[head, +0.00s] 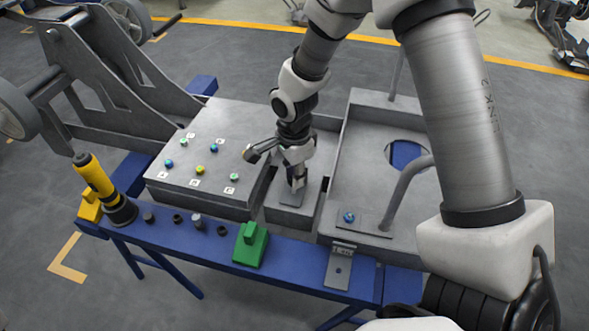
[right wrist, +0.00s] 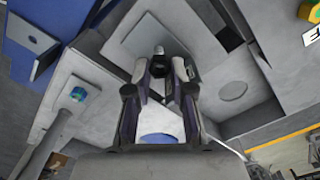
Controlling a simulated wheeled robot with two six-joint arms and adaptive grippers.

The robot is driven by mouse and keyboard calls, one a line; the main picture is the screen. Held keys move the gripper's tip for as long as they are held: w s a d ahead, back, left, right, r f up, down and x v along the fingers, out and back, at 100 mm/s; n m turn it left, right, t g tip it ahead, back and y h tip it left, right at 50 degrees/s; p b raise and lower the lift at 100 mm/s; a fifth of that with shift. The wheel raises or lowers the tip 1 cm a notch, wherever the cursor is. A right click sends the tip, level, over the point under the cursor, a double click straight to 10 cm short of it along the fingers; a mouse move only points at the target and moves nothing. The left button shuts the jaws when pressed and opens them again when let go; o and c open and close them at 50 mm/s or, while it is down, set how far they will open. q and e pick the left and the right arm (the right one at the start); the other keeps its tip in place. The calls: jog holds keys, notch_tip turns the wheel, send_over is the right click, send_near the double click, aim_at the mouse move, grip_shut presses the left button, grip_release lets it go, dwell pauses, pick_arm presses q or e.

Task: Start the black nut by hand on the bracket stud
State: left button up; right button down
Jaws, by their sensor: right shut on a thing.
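My right gripper (head: 297,182) points down into the recess between the panel with coloured studs and the right tray. It is shut on a small dark piece, the black nut (right wrist: 158,66), which shows between the fingertips in the right wrist view. A pale grey round end, seemingly the bracket stud (right wrist: 158,49), shows just past it. The grey bracket plate (head: 291,196) lies under the fingertips, and in the head view the fingers hide the nut and stud. I cannot tell whether the nut touches the stud or any thread has caught. My left gripper is out of view.
A blue bench (head: 190,232) runs along the front. It carries a yellow-black tool (head: 95,180), several small dark parts, a green block (head: 250,245) and a grey tag plate (head: 340,268). A tray wall and a bent grey tube (head: 405,190) stand right of the gripper.

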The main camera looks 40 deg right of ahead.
jog(key=n+p, duration=0.2)
jog(key=n, duration=0.1)
jog(key=n+p, duration=0.2)
jog(key=n, duration=0.1)
jog(key=r+n+p, duration=0.1)
jog(key=n, duration=0.2)
jog(key=shift+n+p, duration=0.4)
jog(key=shift+a+f+n+p, duration=0.1)
jog(key=shift+f+n+p, duration=0.3)
jog(key=shift+n, duration=0.7)
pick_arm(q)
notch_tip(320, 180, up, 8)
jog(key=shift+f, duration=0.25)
pick_arm(e)
jog(key=shift+w, duration=0.1)
pick_arm(q)
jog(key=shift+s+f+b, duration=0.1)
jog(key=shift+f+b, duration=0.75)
jog(key=shift+b, duration=0.05)
pick_arm(e)
jog(key=shift+f, duration=1.05)
